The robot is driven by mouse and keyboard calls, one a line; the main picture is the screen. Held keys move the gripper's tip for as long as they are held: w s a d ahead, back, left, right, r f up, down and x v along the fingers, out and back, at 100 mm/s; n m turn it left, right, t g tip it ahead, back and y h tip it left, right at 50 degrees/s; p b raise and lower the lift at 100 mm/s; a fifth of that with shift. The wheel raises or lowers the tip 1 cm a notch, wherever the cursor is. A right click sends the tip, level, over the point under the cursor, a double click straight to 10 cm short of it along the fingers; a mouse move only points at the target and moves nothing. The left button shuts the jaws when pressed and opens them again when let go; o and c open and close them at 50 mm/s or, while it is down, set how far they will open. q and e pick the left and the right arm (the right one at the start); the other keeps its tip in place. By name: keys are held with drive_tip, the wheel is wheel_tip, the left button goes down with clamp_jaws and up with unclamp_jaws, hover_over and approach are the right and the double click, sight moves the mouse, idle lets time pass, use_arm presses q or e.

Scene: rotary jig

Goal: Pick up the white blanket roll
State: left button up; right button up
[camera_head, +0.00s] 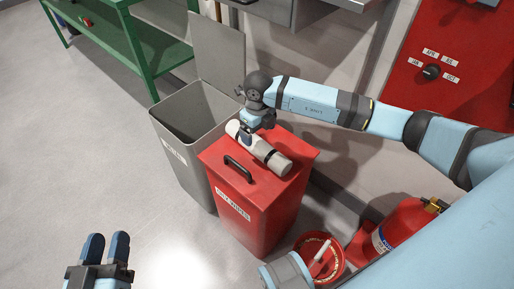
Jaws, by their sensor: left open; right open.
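The white blanket roll (274,160) lies on the closed lid of a red bin (252,207), running from upper left to lower right. A dark band goes around it. My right gripper (246,138) is at the roll's upper left end, pointing down over it, and hides part of that end. It is open; I cannot tell whether its fingers touch the roll. My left gripper (106,246) is open and empty at the bottom left, over the floor and well away from the roll.
A grey bin (183,165) with its lid raised stands beside the red bin. A red bucket (336,262) and a fire extinguisher (398,232) stand at the lower right. A green shelf (140,50) is at the back left. The left floor is clear.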

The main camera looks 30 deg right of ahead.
sight(257, 140)
drive_tip(key=f, duration=0.1)
drive_tip(key=f+b, duration=0.1)
drive_tip(key=f, duration=0.2)
drive_tip(key=shift+s+a+f+b, duration=0.1)
drive_tip(key=shift+a+f+b, duration=0.1)
drive_tip(key=shift+a+b, duration=0.15)
drive_tip(key=shift+d+f, duration=0.1)
drive_tip(key=shift+f, duration=0.45)
use_arm(q)
drive_tip(key=r+t, duration=0.1)
drive_tip(key=r, duration=0.1)
drive_tip(key=d+r+h, duration=0.1)
drive_tip(key=shift+s+d+r+t+h, duration=0.1)
drive_tip(key=shift+s+r+t+h, duration=0.1)
drive_tip(key=shift+r+t+h, duration=0.15)
use_arm(e)
drive_tip(key=c, duration=1.3)
drive_tip(key=shift+r, duration=0.2)
drive_tip(key=shift+r, duration=0.25)
use_arm(q)
drive_tip(key=a+f+g+y+p, duration=0.3)
drive_tip(key=f+g+p, duration=0.1)
drive_tip(key=f, duration=0.5)
drive_tip(key=shift+s+a+y+p, duration=0.25)
drive_tip(key=shift+y+p, duration=0.1)
drive_tip(key=shift+p, duration=0.05)
use_arm(e)
drive_tip(key=shift+r, duration=9.6)
